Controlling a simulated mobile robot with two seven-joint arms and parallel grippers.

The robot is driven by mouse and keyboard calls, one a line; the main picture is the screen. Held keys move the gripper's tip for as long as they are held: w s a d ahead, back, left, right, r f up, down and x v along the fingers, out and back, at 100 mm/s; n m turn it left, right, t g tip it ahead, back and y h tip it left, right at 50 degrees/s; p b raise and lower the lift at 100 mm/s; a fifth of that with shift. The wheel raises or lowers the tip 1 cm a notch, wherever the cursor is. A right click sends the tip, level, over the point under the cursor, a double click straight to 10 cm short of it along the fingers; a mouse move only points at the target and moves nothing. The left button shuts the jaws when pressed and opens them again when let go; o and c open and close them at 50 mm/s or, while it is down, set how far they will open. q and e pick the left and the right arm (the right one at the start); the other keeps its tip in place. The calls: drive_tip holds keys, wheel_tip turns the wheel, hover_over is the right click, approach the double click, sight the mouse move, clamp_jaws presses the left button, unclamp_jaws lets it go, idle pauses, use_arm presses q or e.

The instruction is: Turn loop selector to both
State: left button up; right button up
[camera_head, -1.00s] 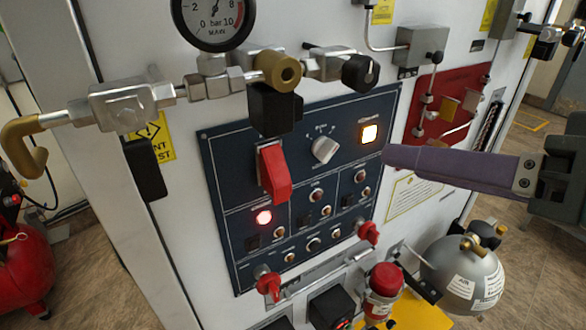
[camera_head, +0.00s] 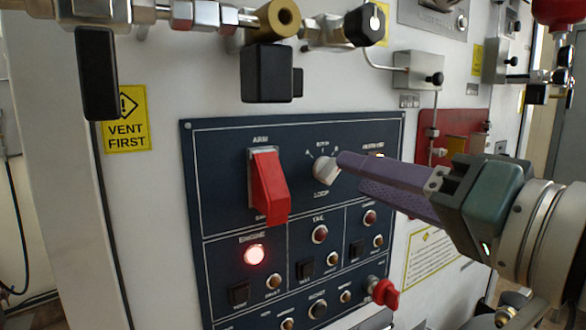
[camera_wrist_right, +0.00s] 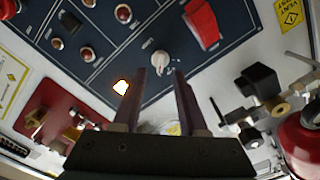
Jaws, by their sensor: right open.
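The loop selector is a pale knob (camera_head: 323,170) on the dark blue panel, above the word LOOP; its right side is partly covered by my gripper. I cannot tell surely which mark it points at. It also shows in the wrist view (camera_wrist_right: 160,62). My right gripper (camera_head: 345,166) comes in from the right with its purple fingers at the knob. In the wrist view its fingers (camera_wrist_right: 159,73) are apart and empty, with the knob just beyond and between the tips. My left gripper is not in view.
A red switch cover (camera_head: 268,187) sits left of the knob. A lit red ENGINE lamp (camera_head: 255,255) and several small buttons are below. Pipe fittings with a black block (camera_head: 268,73) jut out above the panel.

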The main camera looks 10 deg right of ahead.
sight(329, 170)
drive_tip(key=shift+x, duration=1.6)
clamp_jaws()
